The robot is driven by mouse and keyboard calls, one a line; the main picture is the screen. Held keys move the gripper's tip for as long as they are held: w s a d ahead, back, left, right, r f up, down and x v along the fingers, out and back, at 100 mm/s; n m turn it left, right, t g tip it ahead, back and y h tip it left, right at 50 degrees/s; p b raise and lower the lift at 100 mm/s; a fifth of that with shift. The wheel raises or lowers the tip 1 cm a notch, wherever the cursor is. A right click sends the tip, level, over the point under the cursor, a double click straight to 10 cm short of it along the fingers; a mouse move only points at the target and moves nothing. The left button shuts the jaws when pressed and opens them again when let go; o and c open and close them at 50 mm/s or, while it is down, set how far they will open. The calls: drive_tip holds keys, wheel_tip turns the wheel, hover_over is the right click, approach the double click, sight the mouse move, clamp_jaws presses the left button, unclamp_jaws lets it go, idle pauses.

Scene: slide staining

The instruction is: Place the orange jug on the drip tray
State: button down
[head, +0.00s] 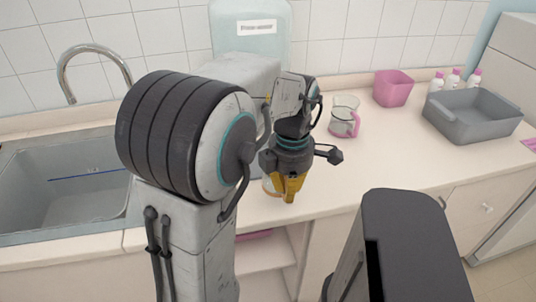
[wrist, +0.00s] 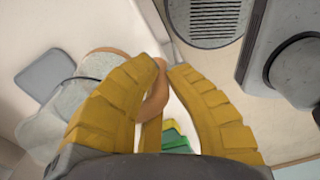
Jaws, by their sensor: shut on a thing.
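The orange jug (head: 268,186) is mostly hidden behind my gripper (head: 290,197) in the head view, above the counter's front part. In the wrist view its orange handle (wrist: 156,98) lies between the yellow fingers of my gripper (wrist: 166,68), which is shut on it. The jug's clear body (wrist: 96,65) shows to the left of the fingers. A flat grey rounded square (wrist: 45,75), apparently the drip tray, lies on the counter left of the jug, apart from it. In the head view I cannot make out the tray; my arm covers that area.
A jug with a pink handle (head: 344,120), a pink container (head: 393,89), white bottles (head: 453,80) and a grey basin (head: 472,119) stand to the right. A blue canister (head: 250,40) stands behind my arm. A sink (head: 70,185) is at left. Counter (head: 385,150) right of my gripper is clear.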

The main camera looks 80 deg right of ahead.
drive_tip(key=shift+w+d+f+p, duration=0.65)
drive_tip(key=shift+w+d, duration=0.35)
drive_tip(key=shift+d, duration=1.45)
drive_tip(key=shift+w+d+f+p, duration=0.5)
drive_tip(key=shift+w+d+p, duration=0.4)
drive_tip(key=shift+d, duration=1.6)
drive_tip(key=shift+w+d+f+p, duration=0.6)
drive_tip(key=shift+w+d, duration=0.55)
drive_tip(key=shift+d, duration=1.3)
drive_tip(key=shift+f, duration=0.2)
drive_tip(key=c, duration=1.4)
unclamp_jaws()
drive_tip(key=shift+r, duration=0.1)
wheel_tip(320, 180, up, 12)
drive_tip(key=shift+r+p, duration=0.15)
drive_tip(key=shift+p, duration=0.35)
